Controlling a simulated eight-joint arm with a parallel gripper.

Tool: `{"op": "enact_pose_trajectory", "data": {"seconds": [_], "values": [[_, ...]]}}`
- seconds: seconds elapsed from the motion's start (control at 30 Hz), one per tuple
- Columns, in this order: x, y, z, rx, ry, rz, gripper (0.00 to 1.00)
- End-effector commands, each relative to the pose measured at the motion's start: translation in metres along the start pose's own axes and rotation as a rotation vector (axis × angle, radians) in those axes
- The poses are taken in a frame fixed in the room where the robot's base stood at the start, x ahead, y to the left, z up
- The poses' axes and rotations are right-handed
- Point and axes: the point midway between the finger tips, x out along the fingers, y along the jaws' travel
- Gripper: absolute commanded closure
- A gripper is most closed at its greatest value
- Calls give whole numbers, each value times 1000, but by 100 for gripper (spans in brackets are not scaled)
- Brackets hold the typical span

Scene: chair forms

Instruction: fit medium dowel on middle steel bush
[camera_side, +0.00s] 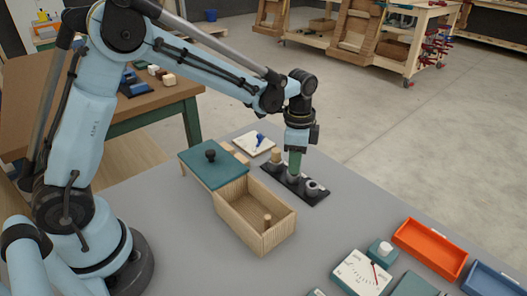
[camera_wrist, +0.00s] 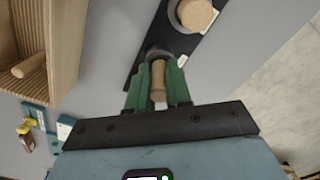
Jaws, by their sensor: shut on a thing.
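My gripper (camera_side: 295,170) points down over the black board (camera_side: 325,200), its green fingers closed. In the wrist view my gripper (camera_wrist: 158,88) is shut on a wooden dowel (camera_wrist: 158,78), the medium one by the task. The far end of this dowel lies at the middle steel bush (camera_wrist: 157,50); I cannot tell whether it is inside the bush or just above it. In the side view the fingers hide the dowel and much of the middle bush (camera_side: 293,179). A thicker dowel (camera_side: 275,155) stands in the back bush, also in the wrist view (camera_wrist: 197,14). The front bush (camera_side: 314,187) looks empty.
An open wooden box (camera_side: 282,228) stands left of the board with another dowel (camera_side: 267,219) inside. Its green lid (camera_side: 213,168) with a black knob lies behind. A white tile (camera_side: 253,143) is farther back. An orange tray (camera_side: 430,248) and a dial gauge (camera_side: 361,273) are front right.

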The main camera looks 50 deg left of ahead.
Motion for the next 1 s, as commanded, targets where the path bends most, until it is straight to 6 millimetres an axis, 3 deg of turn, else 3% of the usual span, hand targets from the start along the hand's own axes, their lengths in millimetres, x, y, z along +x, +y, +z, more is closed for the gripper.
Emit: {"op": "enact_pose_trajectory", "data": {"seconds": [1.0], "values": [[5, 0, 0, 0, 0, 0, 100]]}}
